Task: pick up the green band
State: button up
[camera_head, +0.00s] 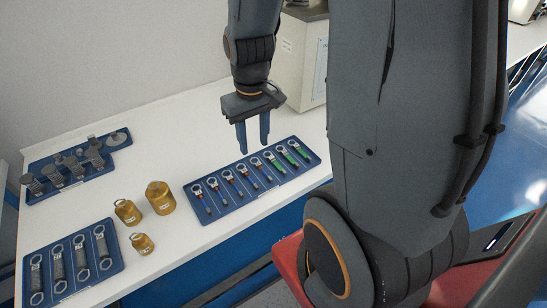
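A blue tray (231,211) on the white table holds a row of several slim tools with ring-shaped ends. Toward the right end of the row, tools carry green parts, such as the green band (288,155). More than one tool there looks green, and I cannot tell them apart clearly at this size. My gripper (253,147) points down with its two blue fingers apart and nothing between them. It appears above the back edge of the tray, left of the green parts. Its exact height is hard to tell.
Three brass weights (160,197) stand left of the tray. A second blue tray (72,292) with larger ring-ended tools is at front left. A blue tray of grey metal parts (76,168) lies at back left. A grey-beige machine (303,60) stands behind my gripper.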

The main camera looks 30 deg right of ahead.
send_near(272, 158)
jog(key=a, duration=0.1)
jog(key=shift+d+f+g, duration=0.15)
jog(key=shift+f+g, duration=0.15)
jog(key=shift+f+p, duration=0.3)
jog(key=shift+f, duration=0.7)
jog(key=shift+w+d+f+p, duration=0.2)
jog(key=shift+f+p, duration=0.2)
jog(key=shift+f, duration=0.5)
jog(key=shift+w+d+f+p, duration=0.1)
jog(key=shift+d+f+p, duration=0.2)
jog(key=shift+f, duration=0.65)
jog(key=shift+a+f, duration=0.1)
jog(key=shift+f, duration=0.75)
jog(key=shift+c, duration=0.5)
grip_shut()
